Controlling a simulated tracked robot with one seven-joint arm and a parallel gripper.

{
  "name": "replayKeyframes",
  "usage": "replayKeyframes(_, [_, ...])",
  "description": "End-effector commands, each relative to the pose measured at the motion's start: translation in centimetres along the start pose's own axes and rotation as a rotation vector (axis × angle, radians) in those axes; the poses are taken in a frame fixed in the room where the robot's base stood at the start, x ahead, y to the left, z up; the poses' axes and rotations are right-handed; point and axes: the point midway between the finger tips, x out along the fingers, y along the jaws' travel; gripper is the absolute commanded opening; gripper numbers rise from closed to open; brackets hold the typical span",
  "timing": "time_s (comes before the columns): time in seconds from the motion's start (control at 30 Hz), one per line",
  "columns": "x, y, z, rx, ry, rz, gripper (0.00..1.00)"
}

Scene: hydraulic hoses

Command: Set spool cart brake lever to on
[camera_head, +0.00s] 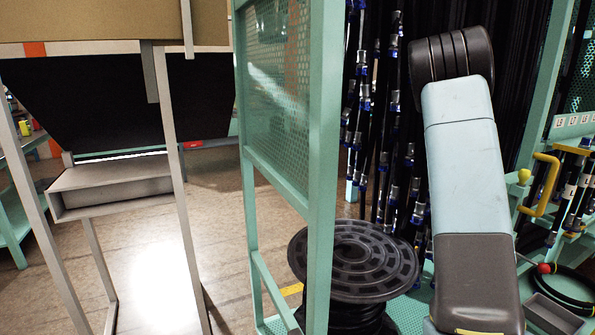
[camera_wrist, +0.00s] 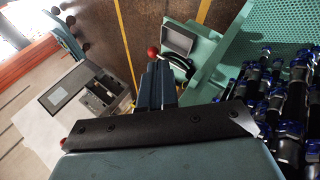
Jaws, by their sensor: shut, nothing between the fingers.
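A lever with a red ball knob (camera_head: 545,267) sticks out beside the teal cart at the lower right of the head view. The knob also shows in the wrist view (camera_wrist: 152,53), just beyond my fingertips. My gripper (camera_wrist: 158,68) is shut and empty, its fingers together and pointing toward the knob. I cannot tell whether they touch it. In the head view my gripper is hidden behind my arm. The lever's base and its on and off marks cannot be made out.
A black spool (camera_head: 354,258) stands behind a teal frame post (camera_head: 323,150). A grey bin (camera_head: 552,316) and a black hose coil (camera_head: 570,290) lie near the knob. A yellow handle (camera_head: 545,185) rises above. Hoses with blue fittings (camera_wrist: 285,90) crowd the wrist view's right.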

Motion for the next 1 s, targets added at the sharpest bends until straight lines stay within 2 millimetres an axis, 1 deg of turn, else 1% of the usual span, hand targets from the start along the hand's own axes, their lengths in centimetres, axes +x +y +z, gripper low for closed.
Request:
replayKeyframes(0.03, [-1.1,0.3,0.8,-0.008,0.002,-0.033,0.0])
replayKeyframes(0.1, [-2.5,0.4,1.9,-0.024,0.004,-0.079,0.0])
replayKeyframes(0.27, [-5.6,0.8,4.5,-0.062,0.014,-0.179,0.0])
replayKeyframes(0.5, [-10.1,1.6,8.8,-0.128,0.044,-0.323,0.0])
replayKeyframes(0.77, [-14.6,2.8,13.9,-0.207,0.094,-0.465,0.0])
replayKeyframes(1.0, [-18.1,4.1,19.0,-0.285,0.157,-0.583,0.0])
